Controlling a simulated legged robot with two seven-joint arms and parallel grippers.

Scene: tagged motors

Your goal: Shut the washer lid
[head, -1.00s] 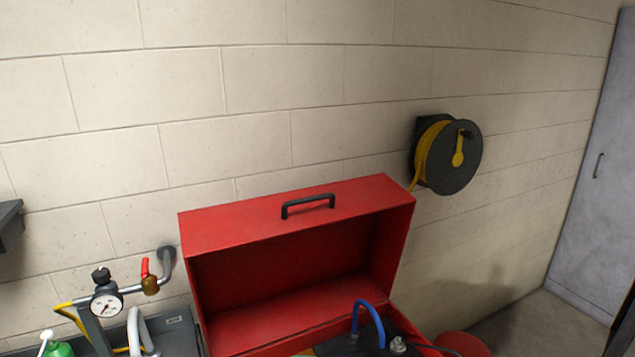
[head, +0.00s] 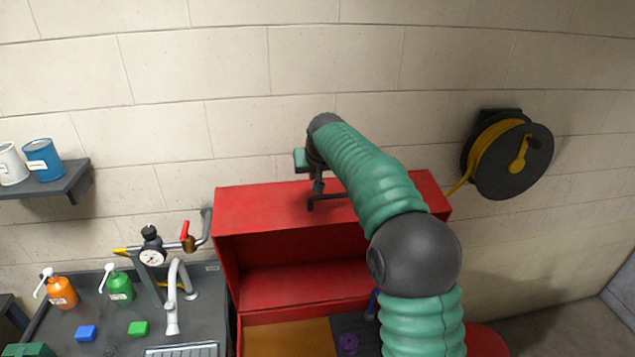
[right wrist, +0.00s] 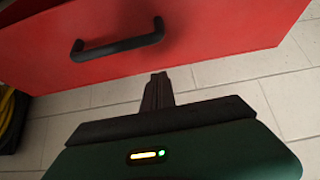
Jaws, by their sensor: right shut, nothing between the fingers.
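The washer's red lid (head: 270,208) stands open, raised against the back wall, with a black handle (head: 328,200) on its top face. The lid also shows in the right wrist view (right wrist: 210,50), with its handle (right wrist: 118,46). My right gripper (head: 317,187) is at the lid's top, close to the handle's left end; I cannot tell whether it touches. In the right wrist view its fingers (right wrist: 157,85) are together and empty, below the handle. My right arm hides the lid's right part and some of the washer's open basin (head: 290,335). My left gripper is not in view.
A sink counter (head: 205,322) with a tap (head: 175,290), a pressure gauge (head: 152,257) and orange and green bottles stands at left. A shelf (head: 60,185) holds cans. A hose reel (head: 507,155) hangs on the wall at right.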

